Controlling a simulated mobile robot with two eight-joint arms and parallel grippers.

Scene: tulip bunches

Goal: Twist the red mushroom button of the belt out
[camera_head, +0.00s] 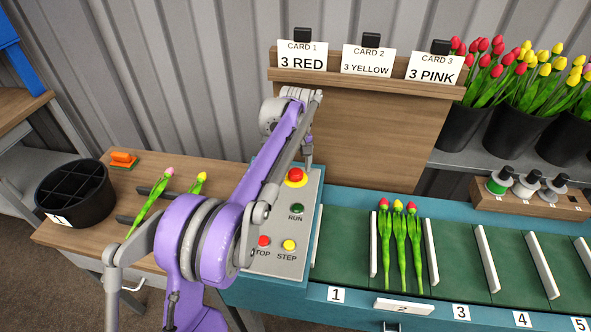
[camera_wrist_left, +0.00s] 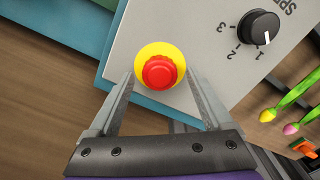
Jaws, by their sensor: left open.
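The red mushroom button (camera_head: 296,175) sits on a yellow base at the upper end of the grey control panel (camera_head: 313,200). In the left wrist view the button (camera_wrist_left: 159,72) lies ahead of and between the two fingertips, with its yellow ring (camera_wrist_left: 172,50) around it. My left gripper (camera_head: 308,164) is above the button, pointing down. In the left wrist view the left gripper (camera_wrist_left: 160,92) is open and empty, and no contact with the button shows. My right gripper is in neither view.
The panel also has a green RUN button (camera_head: 296,208), a red STOP button (camera_head: 263,241), a yellow STEP button (camera_head: 289,245) and a speed knob (camera_wrist_left: 259,27). Several tulips (camera_head: 398,240) lie on the belt (camera_head: 345,245) at right. A divided black bin (camera_head: 75,194) stands at left.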

